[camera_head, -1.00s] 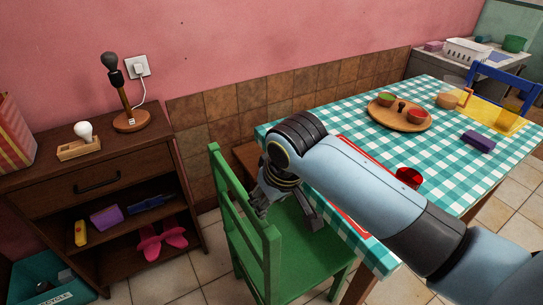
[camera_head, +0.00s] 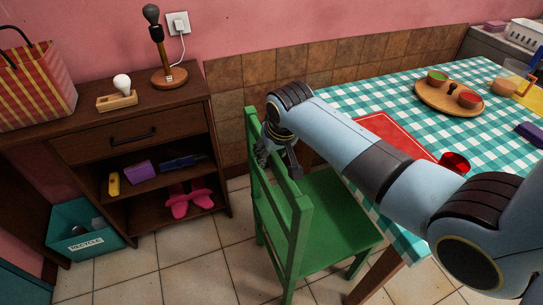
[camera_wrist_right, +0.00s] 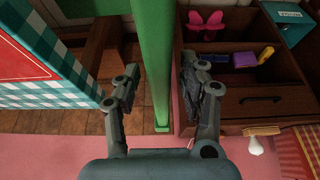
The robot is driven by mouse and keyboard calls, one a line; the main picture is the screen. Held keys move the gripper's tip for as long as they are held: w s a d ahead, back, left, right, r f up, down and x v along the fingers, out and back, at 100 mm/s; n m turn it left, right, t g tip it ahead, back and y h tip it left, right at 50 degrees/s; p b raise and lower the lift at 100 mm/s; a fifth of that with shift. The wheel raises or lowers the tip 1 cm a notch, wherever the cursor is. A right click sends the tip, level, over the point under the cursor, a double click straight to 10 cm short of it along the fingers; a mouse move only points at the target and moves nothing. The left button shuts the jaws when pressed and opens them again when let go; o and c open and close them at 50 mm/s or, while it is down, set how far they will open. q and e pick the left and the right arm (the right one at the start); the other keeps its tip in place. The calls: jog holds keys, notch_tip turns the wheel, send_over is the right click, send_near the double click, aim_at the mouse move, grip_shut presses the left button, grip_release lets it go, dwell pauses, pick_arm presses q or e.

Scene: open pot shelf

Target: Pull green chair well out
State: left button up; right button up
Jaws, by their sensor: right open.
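The green chair (camera_head: 331,212) stands at the left end of the checked table, its backrest toward the dark cabinet. Its seat lies beside the table edge, and my right arm hides part of it. My right gripper (camera_head: 278,163) is open at the chair's backrest, near the top. In the right wrist view a green bar of the chair (camera_wrist_right: 152,62) runs between the two open fingers of my right gripper (camera_wrist_right: 158,88), with a gap on each side. My left gripper is in neither view.
The table (camera_head: 372,93) carries a red mat (camera_head: 390,138), a red cup (camera_head: 454,163) and a wooden tray with bowls (camera_head: 436,99). The cabinet (camera_head: 98,148) and a teal recycle bin (camera_head: 85,238) stand left. Tiled floor (camera_head: 195,270) between cabinet and chair is clear.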

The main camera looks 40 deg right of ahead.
jog(key=shift+w+f, duration=0.2)
jog(key=shift+f, duration=0.4)
grip_shut()
